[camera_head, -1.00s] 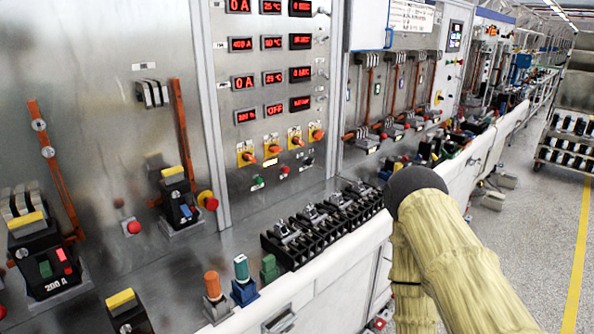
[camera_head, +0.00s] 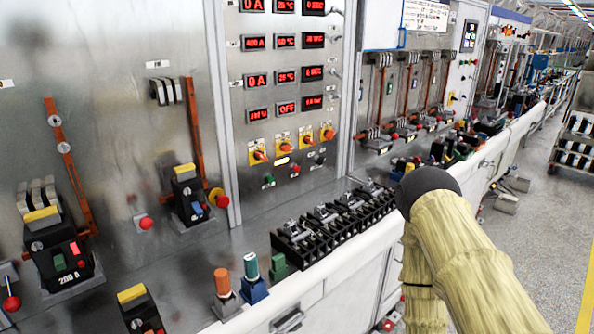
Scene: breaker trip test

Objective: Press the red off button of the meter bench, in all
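The meter bench has an upright panel (camera_head: 240,100) with red digital readouts, one showing "OFF". Below the readouts is a row of orange knobs on yellow plates. Under the knobs are a small red button (camera_head: 295,168), a green button (camera_head: 269,180) and a black button (camera_head: 319,158). Other red mushroom buttons show on a yellow collar (camera_head: 221,201), on a small box on the bench (camera_head: 145,222) and at the far left (camera_head: 11,302). I cannot tell by labels which one is the off button. My sleeved arm is at the lower right, apart from the panel; my gripper is not in view.
A black terminal block row (camera_head: 330,222) lies along the bench's front edge. Orange, teal and green pegs (camera_head: 252,268) stand left of it. Breakers, one marked 200 A (camera_head: 60,262), stand at left. Further benches recede right. A rack (camera_head: 578,140) stands across the open aisle floor.

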